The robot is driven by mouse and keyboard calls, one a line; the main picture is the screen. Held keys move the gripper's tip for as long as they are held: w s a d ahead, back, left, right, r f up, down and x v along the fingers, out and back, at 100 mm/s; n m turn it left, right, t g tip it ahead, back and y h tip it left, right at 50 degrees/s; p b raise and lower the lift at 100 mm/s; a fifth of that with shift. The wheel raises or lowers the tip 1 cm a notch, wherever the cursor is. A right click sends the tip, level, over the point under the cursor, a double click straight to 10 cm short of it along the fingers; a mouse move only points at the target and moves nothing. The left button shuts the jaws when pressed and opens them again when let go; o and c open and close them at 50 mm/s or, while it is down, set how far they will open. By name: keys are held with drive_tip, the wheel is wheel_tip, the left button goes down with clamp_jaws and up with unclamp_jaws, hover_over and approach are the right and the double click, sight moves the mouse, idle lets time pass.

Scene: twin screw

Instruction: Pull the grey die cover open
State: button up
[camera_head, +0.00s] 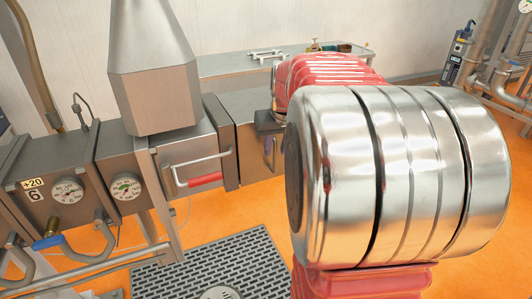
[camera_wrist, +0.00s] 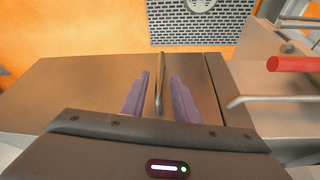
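The grey die cover (camera_wrist: 85,85) fills the middle of the wrist view as a flat grey panel. A slim metal bar handle (camera_wrist: 159,72) stands on it. My gripper (camera_wrist: 160,78) has its two purple fingers apart, one on each side of the bar, with gaps visible on both sides. In the head view, my gripper (camera_head: 268,148) is at the far end of the machine, partly hidden behind my arm. The grey box end (camera_head: 245,135) beside it shows there, but the cover's full outline is hidden. I cannot tell how far the cover stands open.
A red-gripped handle (camera_head: 205,180) sits on the neighbouring housing left of my gripper; it also shows in the wrist view (camera_wrist: 290,64). A steel hopper (camera_head: 152,70) rises above it. A floor grating (camera_head: 215,265) lies below. A bench (camera_head: 225,68) stands behind.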

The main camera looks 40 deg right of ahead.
sight(275, 151)
drive_tip(key=shift+x, duration=2.05)
clamp_jaws()
